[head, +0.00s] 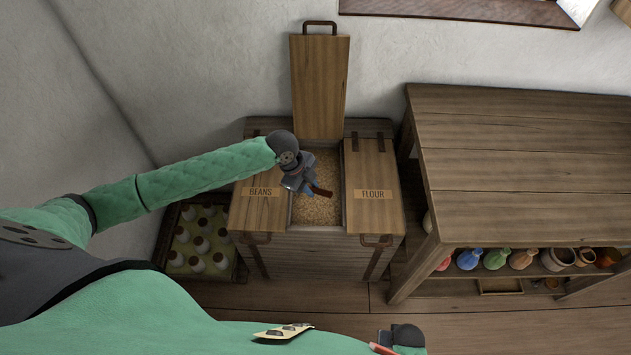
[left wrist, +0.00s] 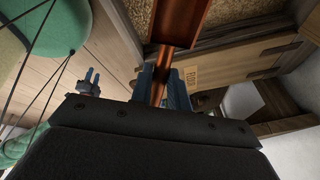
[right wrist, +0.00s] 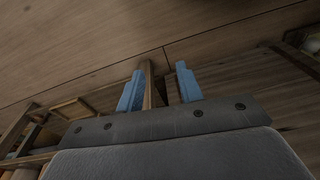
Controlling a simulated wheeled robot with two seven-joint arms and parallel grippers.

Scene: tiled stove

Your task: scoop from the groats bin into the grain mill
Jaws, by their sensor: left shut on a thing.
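The groats bin (head: 316,210) is the open middle compartment of a wooden chest, filled with pale tan grain. Its lid (head: 318,85) stands upright against the wall. My left gripper (head: 308,186) is over the bin, shut on the handle of a copper-brown scoop (head: 322,192). In the left wrist view the scoop (left wrist: 181,22) extends ahead of the blue fingers (left wrist: 162,88), with grain beyond it; whether it holds groats I cannot tell. My right gripper (right wrist: 158,85) is open, its blue fingers apart over the floor. No grain mill is recognisable in these views.
Shut lids marked BEANS (head: 262,208) and FLOUR (head: 372,180) flank the opening. A crate with pale round things (head: 200,240) stands left of the chest. Floor in front is clear.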

